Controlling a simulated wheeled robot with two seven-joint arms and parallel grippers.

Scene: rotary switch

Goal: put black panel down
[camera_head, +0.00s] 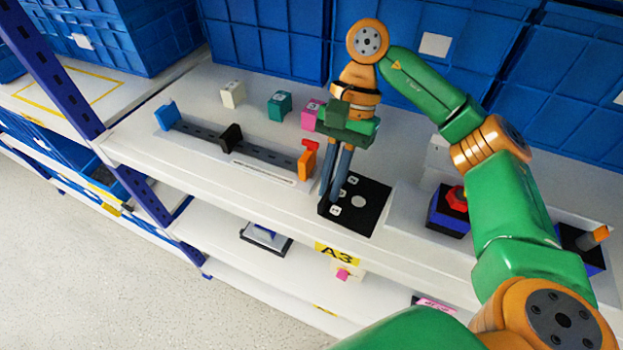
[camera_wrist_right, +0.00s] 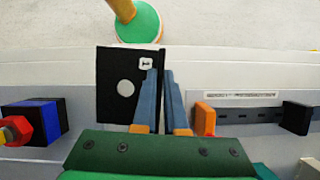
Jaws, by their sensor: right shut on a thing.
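The black panel (camera_head: 374,204) is a flat dark piece with a pale disc and small white marked squares. In the head view it is at the front edge of the white shelf, right of the slider rail. My right gripper (camera_head: 329,199) points down and its fingers are shut on the panel's left side. In the right wrist view the panel (camera_wrist_right: 118,98) shows beside the fingertips (camera_wrist_right: 160,75), which cover its edge. I cannot tell whether the panel touches the shelf. My left gripper is not in view.
The slider rail (camera_head: 195,133) with blue, black and orange blocks lies left of the panel. A blue-black box with a red knob (camera_head: 457,199) stands to the right. White, teal and pink cubes (camera_head: 232,94) stand behind. Blue crates (camera_head: 265,40) line the back.

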